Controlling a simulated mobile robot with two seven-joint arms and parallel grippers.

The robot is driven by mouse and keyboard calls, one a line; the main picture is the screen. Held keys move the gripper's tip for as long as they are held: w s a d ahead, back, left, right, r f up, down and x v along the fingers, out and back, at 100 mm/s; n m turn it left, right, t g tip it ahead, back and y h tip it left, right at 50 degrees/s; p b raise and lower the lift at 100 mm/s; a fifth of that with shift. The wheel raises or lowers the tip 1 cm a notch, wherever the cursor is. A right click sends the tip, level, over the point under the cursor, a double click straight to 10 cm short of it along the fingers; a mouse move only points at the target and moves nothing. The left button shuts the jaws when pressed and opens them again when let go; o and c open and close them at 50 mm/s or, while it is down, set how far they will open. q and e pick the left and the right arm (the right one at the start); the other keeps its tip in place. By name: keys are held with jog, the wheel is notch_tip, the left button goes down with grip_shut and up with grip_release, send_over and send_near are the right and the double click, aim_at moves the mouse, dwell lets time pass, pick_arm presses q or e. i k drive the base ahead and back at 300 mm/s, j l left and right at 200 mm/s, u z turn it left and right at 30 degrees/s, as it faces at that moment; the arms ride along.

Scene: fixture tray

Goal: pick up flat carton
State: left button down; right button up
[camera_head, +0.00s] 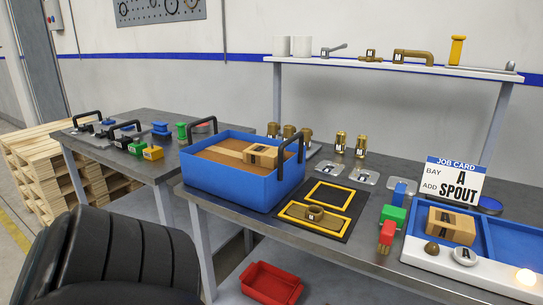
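A blue tote (225,182) with black handles stands on the near end of the middle table. Inside it lies a low, flat tan carton (226,150), partly hidden by the tote's walls. A smaller tan box (259,155) with a dark marking sits at its right, near the right handle; I cannot tell if the two touch. Another tan box marked A (451,225) is in the blue and white fixture tray (470,263) at the right. Neither of my grippers is in view.
A black mat (334,232) with yellow frames and a brass part lies right of the tote. Red, green and blue blocks stand beside the tray. A job card (454,180) reads "BAY A, ADD SPOUT". A red bin (270,283) is below.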

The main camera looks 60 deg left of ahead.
aim_at(262, 155)
jog(key=u, duration=2)
